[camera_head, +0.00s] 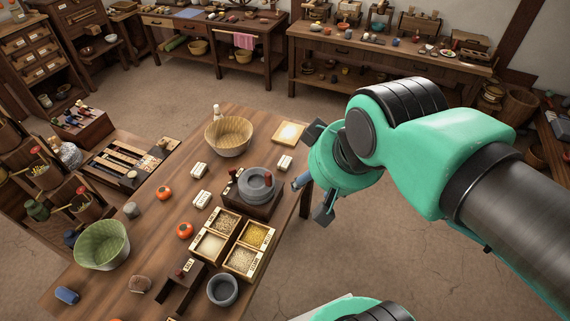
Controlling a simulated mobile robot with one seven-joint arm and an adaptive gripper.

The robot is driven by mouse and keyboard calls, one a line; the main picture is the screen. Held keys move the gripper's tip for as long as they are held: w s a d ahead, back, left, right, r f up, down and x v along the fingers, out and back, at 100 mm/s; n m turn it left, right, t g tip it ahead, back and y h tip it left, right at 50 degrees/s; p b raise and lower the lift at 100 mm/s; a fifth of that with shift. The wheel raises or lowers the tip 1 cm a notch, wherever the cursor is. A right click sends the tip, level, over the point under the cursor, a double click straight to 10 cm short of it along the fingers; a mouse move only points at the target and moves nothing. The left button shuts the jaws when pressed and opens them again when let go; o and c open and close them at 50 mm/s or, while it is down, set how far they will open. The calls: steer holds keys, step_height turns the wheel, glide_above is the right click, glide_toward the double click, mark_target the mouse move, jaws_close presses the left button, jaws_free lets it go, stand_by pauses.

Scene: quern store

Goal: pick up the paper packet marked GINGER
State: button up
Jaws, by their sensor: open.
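Small white paper packets lie on the wooden table (130,262). One packet (199,169) is left of centre, another packet (201,199) is just in front of it, and a third packet (285,162) lies near the right edge by a pale square tray. Their markings are too small to read, so I cannot tell which says GINGER. My gripper (312,175) is at the table's right edge, its dark fingers spread apart. It is to the right of all three packets and appears apart from them. A small blue-grey thing shows by the fingers; I cannot tell whether they touch it.
A stone quern (256,185) stands between the packets and my gripper. A divided box of grains (262,222), a grey mortar (222,289), a wicker basket (228,136), a green basket (102,243) and red-orange fruits (164,193) also crowd the table. Open floor lies behind it.

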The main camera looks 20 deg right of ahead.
steer(key=o, duration=0.4)
steer(key=shift+o, duration=0.2)
steer(key=w+d+f+n+g+p, duration=0.1)
steer(key=w+d+f+n+p, duration=0.1)
steer(key=w, duration=1)
steer(key=w+d+f+n+g+p, duration=0.1)
steer(key=w+d+f+n, duration=0.1)
steer(key=w, duration=1.1)
steer(key=w+d+f+n+g+p, duration=0.1)
steer(key=w+d+f, duration=0.3)
steer(key=w+f, duration=0.4)
steer(key=w+d+f+n+g+y+p, duration=0.1)
steer(key=w+d+f+n+p, duration=0.1)
steer(key=w+f, duration=0.7)
step_height(320, 180, down, 8)
steer(key=d+n, duration=0.1)
steer(key=d, duration=0.1)
steer(key=shift+d+n+p, duration=0.35)
steer(key=shift+n, duration=0.05)
